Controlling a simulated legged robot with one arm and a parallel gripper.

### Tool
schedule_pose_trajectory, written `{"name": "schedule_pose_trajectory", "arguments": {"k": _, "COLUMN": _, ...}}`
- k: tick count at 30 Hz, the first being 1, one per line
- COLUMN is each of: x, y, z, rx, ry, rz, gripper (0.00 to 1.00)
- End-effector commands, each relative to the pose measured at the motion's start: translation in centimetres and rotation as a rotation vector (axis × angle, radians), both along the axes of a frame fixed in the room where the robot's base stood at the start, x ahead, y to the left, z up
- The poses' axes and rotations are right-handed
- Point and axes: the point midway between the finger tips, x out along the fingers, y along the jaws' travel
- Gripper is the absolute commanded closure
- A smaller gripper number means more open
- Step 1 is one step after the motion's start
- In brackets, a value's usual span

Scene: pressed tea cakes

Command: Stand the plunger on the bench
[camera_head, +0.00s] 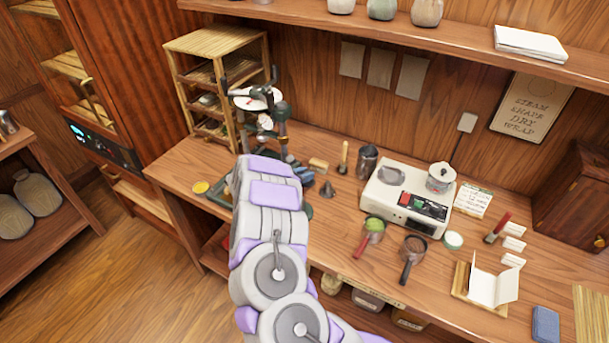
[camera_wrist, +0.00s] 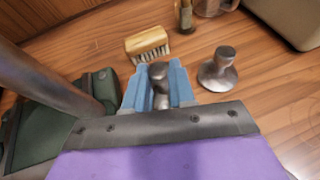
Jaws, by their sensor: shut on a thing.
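In the wrist view my gripper (camera_wrist: 158,92) has its two blue fingers shut on a grey metal knobbed piece (camera_wrist: 158,72), which appears to be the plunger. Its rounded top shows between the fingers; its lower part is hidden by the gripper, so I cannot tell whether it touches anything below. In the head view the gripper is mostly hidden behind my arm. The bench (camera_head: 345,222) is a wooden top; its bare wood also shows in the wrist view (camera_wrist: 98,45). A similar grey metal piece with a flared base (camera_wrist: 218,72) stands upright to the right, apart from my gripper.
A wooden brush (camera_wrist: 148,42) lies just beyond my fingers. The press stand (camera_head: 281,112) rises behind. A white steamer (camera_head: 385,205) occupies the bench to the right.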

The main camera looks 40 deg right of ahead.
Motion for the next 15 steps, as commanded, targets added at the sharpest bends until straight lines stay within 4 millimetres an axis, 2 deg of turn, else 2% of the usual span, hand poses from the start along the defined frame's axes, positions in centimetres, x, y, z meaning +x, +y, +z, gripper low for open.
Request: {"name": "schedule_pose_trajectory", "arguments": {"k": 15, "x": 0.04, "y": -0.26, "z": -0.89, "rx": 0.003, "ry": 0.001, "rz": 0.0, "gripper": 1.0}}
